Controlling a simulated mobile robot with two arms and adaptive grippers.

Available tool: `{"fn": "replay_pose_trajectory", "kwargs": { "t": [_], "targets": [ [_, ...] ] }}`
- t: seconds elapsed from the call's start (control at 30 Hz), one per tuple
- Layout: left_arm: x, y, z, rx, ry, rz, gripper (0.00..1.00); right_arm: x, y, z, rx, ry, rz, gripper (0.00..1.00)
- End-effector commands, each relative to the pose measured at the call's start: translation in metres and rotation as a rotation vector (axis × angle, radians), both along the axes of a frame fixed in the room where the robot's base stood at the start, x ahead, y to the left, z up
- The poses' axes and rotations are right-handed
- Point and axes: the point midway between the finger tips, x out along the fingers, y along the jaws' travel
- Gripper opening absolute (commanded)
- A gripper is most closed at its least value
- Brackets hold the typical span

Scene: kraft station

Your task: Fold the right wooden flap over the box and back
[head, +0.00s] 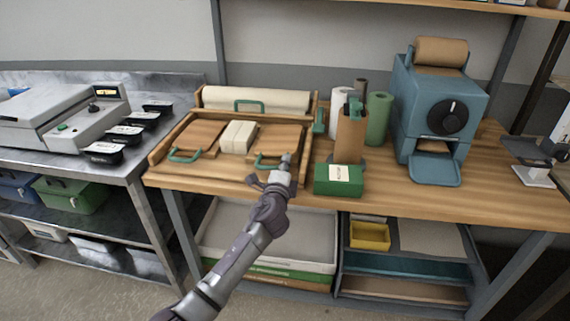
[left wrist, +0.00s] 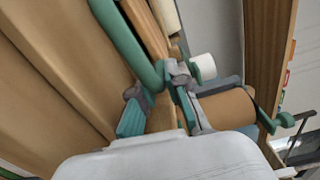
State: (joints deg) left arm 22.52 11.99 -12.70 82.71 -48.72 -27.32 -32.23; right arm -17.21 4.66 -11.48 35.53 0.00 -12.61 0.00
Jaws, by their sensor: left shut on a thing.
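The right wooden flap (head: 276,138) lies open, about flat, on the wooden tray to the right of the cream box (head: 239,136). Its green handle (head: 263,164) is at the near edge. My left gripper (head: 283,166) is at that handle, shut on it; the arm hides part of the near right corner. In the left wrist view a green bar (left wrist: 128,40) runs down between the grey fingers (left wrist: 156,85). The left wooden flap (head: 202,134) with its green handle (head: 185,156) lies flat on the other side. My right gripper is not in view.
A green box (head: 338,181) stands close to the right of my left gripper. Behind it are a brown bottle-like item (head: 350,138), a green roll (head: 378,118) and a blue machine (head: 438,105). A cream roll (head: 285,100) lies along the tray's back.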

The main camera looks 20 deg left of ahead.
Motion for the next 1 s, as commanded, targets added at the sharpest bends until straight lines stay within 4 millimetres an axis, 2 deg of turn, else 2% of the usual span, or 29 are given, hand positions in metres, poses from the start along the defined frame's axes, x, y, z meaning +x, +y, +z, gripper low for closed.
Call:
{"fn": "replay_pose_trajectory", "kwargs": {
  "t": [0.23,0.27,0.4,0.77,0.87,1.0],
  "targets": [
    [0.0,0.0,0.0,0.0,-0.001,0.0,0.0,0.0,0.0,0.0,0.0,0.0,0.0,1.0],
    [0.0,0.0,0.0,0.0,0.0,0.0,0.17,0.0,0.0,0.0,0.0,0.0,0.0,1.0],
    [0.0,0.0,0.0,-0.001,-0.001,0.0,0.39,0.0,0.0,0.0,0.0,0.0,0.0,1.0],
    [-0.004,-0.001,0.0,0.0,0.0,0.0,0.39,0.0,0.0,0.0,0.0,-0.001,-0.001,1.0],
    [-0.015,-0.003,-0.001,0.0,0.0,-0.001,0.39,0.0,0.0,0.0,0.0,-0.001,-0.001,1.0],
    [-0.041,-0.01,-0.001,-0.001,0.001,-0.002,0.39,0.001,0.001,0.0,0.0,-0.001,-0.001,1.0]
  ]
}}
